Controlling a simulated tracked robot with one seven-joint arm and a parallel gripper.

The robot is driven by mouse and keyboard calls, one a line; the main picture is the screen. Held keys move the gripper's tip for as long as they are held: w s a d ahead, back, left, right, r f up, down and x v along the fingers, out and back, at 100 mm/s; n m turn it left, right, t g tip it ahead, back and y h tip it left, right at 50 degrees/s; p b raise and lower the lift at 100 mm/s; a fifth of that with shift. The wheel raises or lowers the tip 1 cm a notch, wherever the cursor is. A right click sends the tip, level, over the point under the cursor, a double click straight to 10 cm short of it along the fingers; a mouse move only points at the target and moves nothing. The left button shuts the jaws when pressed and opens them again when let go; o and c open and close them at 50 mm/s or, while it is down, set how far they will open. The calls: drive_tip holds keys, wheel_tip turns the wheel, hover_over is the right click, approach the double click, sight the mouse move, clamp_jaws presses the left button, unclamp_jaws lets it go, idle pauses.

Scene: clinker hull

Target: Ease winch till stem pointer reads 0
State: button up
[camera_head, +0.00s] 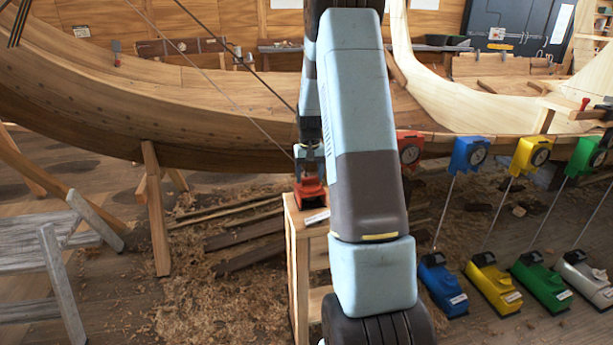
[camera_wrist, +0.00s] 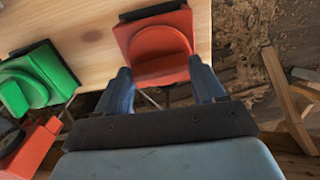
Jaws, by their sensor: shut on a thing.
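My gripper (camera_head: 309,158) reaches down to a red control block (camera_head: 310,192) on top of a wooden stand (camera_head: 298,250). In the wrist view my gripper (camera_wrist: 164,80) has one finger on each side of the red control block (camera_wrist: 158,42), shut on its near part. A red dial (camera_head: 409,150) hangs by the hull, partly hidden by my arm. Blue (camera_head: 470,153), yellow (camera_head: 531,154) and green (camera_head: 587,155) dials hang to its right. Their readings are too small to tell, and I cannot tell which is the stem pointer.
Blue (camera_head: 441,285), yellow (camera_head: 492,284), green (camera_head: 541,282) and white (camera_head: 583,278) boxes stand on the floor. Cords rise from them. A green block (camera_wrist: 40,78) sits left of the red one. The wooden hull (camera_head: 200,110) spans behind. A grey trestle (camera_head: 50,255) stands left.

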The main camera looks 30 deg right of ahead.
drive_tip(key=shift+w+a+r+n, duration=0.1)
drive_tip(key=shift+w+a+n, duration=0.15)
drive_tip(key=shift+n, duration=0.35)
drive_tip(key=o, duration=0.8)
drive_tip(key=shift+o, duration=1.1)
drive_tip(key=shift+s+d, duration=0.15)
wheel_tip(320, 180, up, 14)
drive_tip(key=shift+f, duration=0.25)
